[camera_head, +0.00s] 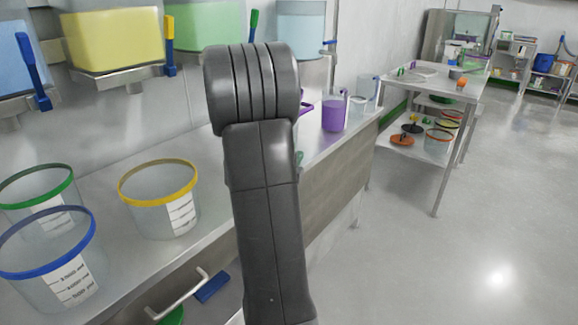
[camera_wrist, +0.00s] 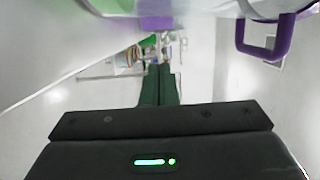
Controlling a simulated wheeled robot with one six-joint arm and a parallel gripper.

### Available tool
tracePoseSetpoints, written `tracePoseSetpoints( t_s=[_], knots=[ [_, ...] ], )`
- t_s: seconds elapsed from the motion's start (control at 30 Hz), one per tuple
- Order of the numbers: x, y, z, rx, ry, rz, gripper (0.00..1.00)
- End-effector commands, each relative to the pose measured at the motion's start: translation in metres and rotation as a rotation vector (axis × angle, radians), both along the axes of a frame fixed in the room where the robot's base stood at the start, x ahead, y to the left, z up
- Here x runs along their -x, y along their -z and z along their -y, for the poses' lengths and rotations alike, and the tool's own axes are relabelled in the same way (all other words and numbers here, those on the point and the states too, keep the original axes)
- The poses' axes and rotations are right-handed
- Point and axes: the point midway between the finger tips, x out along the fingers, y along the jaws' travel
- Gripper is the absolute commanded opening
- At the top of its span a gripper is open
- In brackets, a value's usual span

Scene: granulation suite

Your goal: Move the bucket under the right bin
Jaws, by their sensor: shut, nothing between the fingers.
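Three clear buckets stand on the counter (camera_head: 115,181): one with a yellow rim (camera_head: 158,197), one with a green rim (camera_head: 37,196) and one with a blue rim (camera_head: 50,260). Above hang a blue bin (camera_head: 8,60), a yellow bin (camera_head: 115,40), a green bin (camera_head: 203,27) and a pale blue bin (camera_head: 302,30) farthest right. The yellow-rimmed bucket is below and a little right of the yellow bin. My gripper is hidden behind my arm in the head view. In the wrist view its dark fingers (camera_wrist: 161,70) are shut and empty, apart from a purple handle (camera_wrist: 266,42).
A purple jug (camera_head: 334,113) and a clear jug (camera_head: 364,95) stand at the counter's far end. A metal table (camera_head: 447,85) with a lower shelf stands beyond. The floor (camera_head: 480,230) to the right is clear. A drawer handle (camera_head: 178,294) juts from the counter front.

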Motion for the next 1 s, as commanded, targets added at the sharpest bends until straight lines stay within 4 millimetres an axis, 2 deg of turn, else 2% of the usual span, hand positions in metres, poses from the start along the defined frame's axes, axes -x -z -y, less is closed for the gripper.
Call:
tracePoseSetpoints(
  t_s=[0.1,0.3,0.5,0.87,1.0],
  knots=[
    [-0.023,0.0,0.011,0.0,0.003,0.0,0.0],
    [-0.04,0.0,-0.015,0.0,-0.003,0.0,0.0],
    [-0.045,0.0,-0.024,0.001,-0.002,0.0,0.0],
    [-0.047,0.0,-0.026,0.001,-0.002,0.0,0.0],
    [-0.06,0.002,-0.044,0.0,-0.004,0.0,0.0]
  ],
)
